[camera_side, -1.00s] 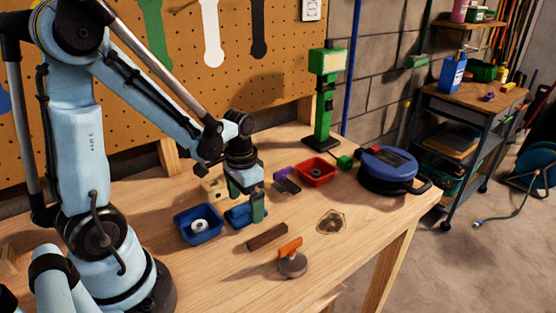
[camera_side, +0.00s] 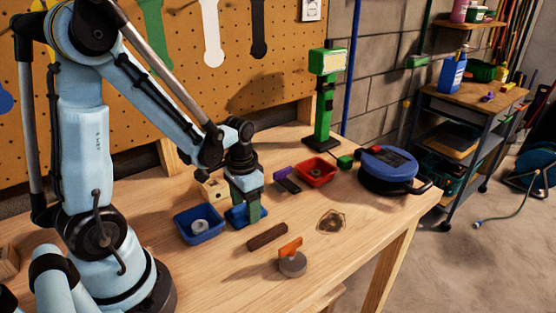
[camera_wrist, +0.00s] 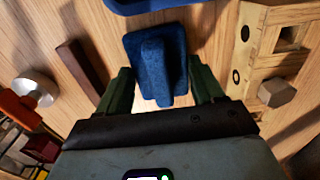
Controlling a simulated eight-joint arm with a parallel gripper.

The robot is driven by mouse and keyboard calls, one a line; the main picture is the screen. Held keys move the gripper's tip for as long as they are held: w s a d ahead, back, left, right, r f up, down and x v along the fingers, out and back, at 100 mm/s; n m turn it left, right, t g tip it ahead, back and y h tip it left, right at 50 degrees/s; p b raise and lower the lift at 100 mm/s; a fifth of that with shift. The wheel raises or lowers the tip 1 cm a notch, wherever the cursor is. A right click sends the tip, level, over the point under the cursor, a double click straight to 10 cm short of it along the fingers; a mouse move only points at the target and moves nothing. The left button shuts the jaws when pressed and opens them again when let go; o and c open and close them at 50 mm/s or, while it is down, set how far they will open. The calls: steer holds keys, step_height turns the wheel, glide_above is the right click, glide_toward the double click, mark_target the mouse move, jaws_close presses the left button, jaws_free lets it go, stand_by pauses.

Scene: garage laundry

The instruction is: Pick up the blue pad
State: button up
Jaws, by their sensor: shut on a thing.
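The blue pad (camera_wrist: 153,55) is a fuzzy block with a raised ridge along its middle. In the wrist view it lies between the green fingers of my gripper (camera_wrist: 160,92), which is shut on its sides. In the side view the pad (camera_side: 236,217) is on or very near the bench top, partly hidden by my gripper (camera_side: 249,212), which points down over it. I cannot tell whether the pad is clear of the wood.
A blue tray (camera_side: 186,229) with a pale ring is just left of the pad. A wooden block (camera_side: 213,190) stands behind; a brown bar (camera_side: 268,236) and orange-handled disc (camera_side: 292,263) lie in front. A red tray (camera_side: 317,176) is farther right.

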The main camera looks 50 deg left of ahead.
mark_target(245, 204)
steer(key=shift+r, duration=0.1)
steer(key=shift+r, duration=0.65)
step_height(245, 204, up, 2)
steer(key=shift+r, duration=0.25)
steer(key=s+d+r, duration=0.3)
steer(key=d+r, duration=0.4)
steer(key=d, duration=0.4)
steer(key=shift+d, duration=0.15)
